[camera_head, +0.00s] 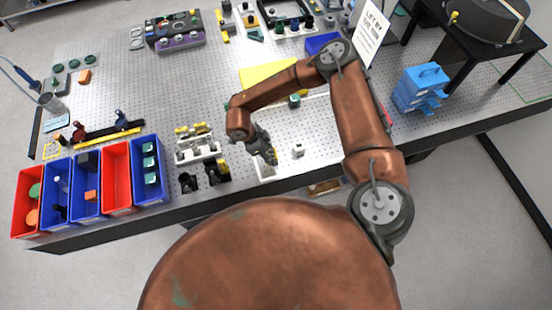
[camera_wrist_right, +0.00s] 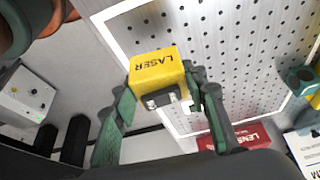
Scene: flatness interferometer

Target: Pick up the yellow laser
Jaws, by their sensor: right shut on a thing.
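The yellow laser (camera_wrist_right: 158,70) is a small yellow block with black LASER lettering in the right wrist view. My right gripper (camera_wrist_right: 162,92) is shut on it, with one green finger on each side. The laser is over the edge of the white-framed perforated plate (camera_wrist_right: 118,10). In the head view my right gripper (camera_head: 268,152) is low near the front edge of the bench, and it mostly hides the laser there. My left gripper is not in view.
Red and blue bins (camera_head: 117,178) line the front left. A red LENS box (camera_wrist_right: 240,138) and a blue drawer unit (camera_head: 420,88) are also in view.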

